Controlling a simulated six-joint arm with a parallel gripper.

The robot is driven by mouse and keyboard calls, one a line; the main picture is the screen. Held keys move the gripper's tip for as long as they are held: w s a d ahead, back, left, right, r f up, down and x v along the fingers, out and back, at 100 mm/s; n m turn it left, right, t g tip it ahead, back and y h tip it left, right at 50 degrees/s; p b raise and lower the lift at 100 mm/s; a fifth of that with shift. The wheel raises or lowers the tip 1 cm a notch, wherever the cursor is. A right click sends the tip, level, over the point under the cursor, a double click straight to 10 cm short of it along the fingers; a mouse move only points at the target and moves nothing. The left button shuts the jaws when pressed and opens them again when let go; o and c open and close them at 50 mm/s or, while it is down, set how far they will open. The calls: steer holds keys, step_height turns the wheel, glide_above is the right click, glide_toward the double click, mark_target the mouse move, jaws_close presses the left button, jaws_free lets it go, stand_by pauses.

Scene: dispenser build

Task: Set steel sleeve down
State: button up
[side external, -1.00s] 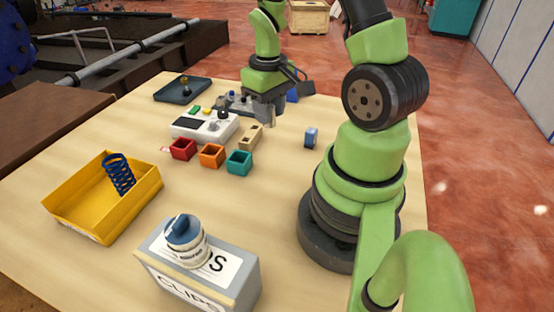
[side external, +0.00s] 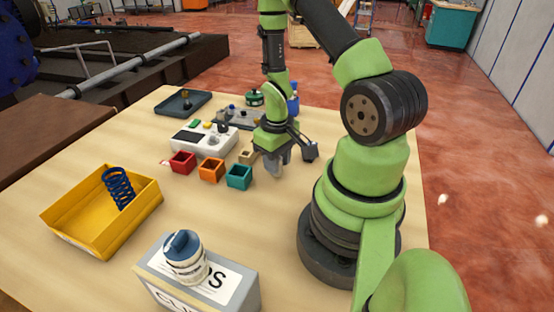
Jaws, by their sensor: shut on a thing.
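My gripper (side external: 276,166) is near the middle of the table, low over the wood, just right of the teal bin. It is shut on a small grey piece that I take to be the steel sleeve. The grey fingers and the sleeve blend together, so its outline is unclear. I cannot tell whether the sleeve touches the table.
Red (side external: 183,162), orange (side external: 211,170) and teal (side external: 239,177) bins stand in a row to the left. A tan block (side external: 246,156) is partly behind my gripper. A white device (side external: 204,139), grey fixture (side external: 236,118), dark tray (side external: 183,103) and yellow bin (side external: 140,215) stand around.

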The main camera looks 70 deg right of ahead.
steer(key=shift+f, duration=0.15)
steer(key=o, duration=1)
step_height(320, 180, up, 12)
steer(key=w+a+r+t, duration=0.2)
steer(key=a+r+t, duration=0.2)
steer(key=a+r, duration=0.6)
steer(key=s+a+r+t, duration=0.1)
steer(key=s+a+r, duration=0.1)
steer(key=s+a+r+t+y, duration=0.1)
steer(key=a+r, duration=0.1)
steer(key=r, duration=0.1)
steer(key=s+a+r+t+y, duration=0.1)
steer(key=s+a+r, duration=0.1)
steer(key=shift+s+a+r+n, duration=0.3)
steer(key=shift+s+a+r, duration=0.05)
steer(key=shift+a+r, duration=0.05)
